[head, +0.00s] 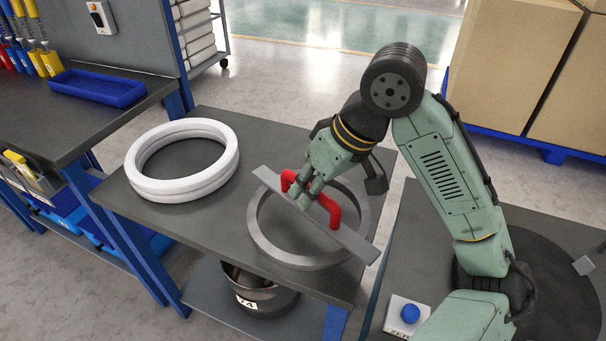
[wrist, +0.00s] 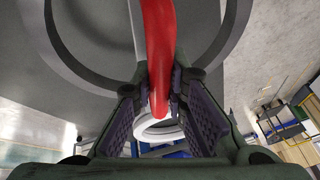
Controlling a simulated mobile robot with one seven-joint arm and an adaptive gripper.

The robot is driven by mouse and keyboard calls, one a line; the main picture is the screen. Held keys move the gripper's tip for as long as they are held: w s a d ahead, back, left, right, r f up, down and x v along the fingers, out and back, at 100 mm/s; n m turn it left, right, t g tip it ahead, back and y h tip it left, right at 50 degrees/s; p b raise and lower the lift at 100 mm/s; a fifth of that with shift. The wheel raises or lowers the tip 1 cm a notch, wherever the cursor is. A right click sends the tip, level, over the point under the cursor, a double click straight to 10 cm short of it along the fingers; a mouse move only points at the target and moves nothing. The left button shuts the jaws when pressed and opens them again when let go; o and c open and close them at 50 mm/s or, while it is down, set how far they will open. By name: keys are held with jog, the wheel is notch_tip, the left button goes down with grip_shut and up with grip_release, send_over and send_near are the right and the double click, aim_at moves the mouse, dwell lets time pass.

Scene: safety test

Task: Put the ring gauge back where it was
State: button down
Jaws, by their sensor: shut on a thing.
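A flat grey bar (head: 350,241) with a red handle (head: 334,210) is what I take to be the ring gauge. My gripper (head: 305,190) is shut on the red handle, which also runs between the jaws in the wrist view (wrist: 159,60). The bar spans across a grey ring (head: 257,228) on the dark table (head: 205,238); its ends reach past the ring's rim. I cannot tell whether the bar rests on the ring or is held just above it. Part of the ring is hidden by the bar and gripper.
Stacked white rings (head: 150,187) lie at the table's left. A metal pot (head: 262,300) stands on the shelf below. A blue tray (head: 97,88) is on the left bench. The table's front left is clear.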

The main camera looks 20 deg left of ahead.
jog(key=w+a, duration=0.1)
jog(key=w, duration=0.1)
jog(key=w+a, duration=0.1)
jog(key=w, duration=0.1)
jog(key=w+a+p, duration=0.1)
jog(key=w+a, duration=0.1)
jog(key=w, duration=0.1)
jog(key=shift+w+f, duration=0.1)
jog(key=shift+f, duration=0.2)
jog(key=shift+w+a+f, duration=0.2)
jog(key=shift+w+f, duration=0.05)
jog(key=shift+w, duration=0.05)
jog(key=shift+s+f, duration=0.1)
jog(key=shift+f, duration=1.5)
jog(key=shift+f, duration=0.2)
jog(key=c, duration=1.6)
grip_release()
jog(key=v, duration=1.2)
jog(key=shift+r, duration=0.2)
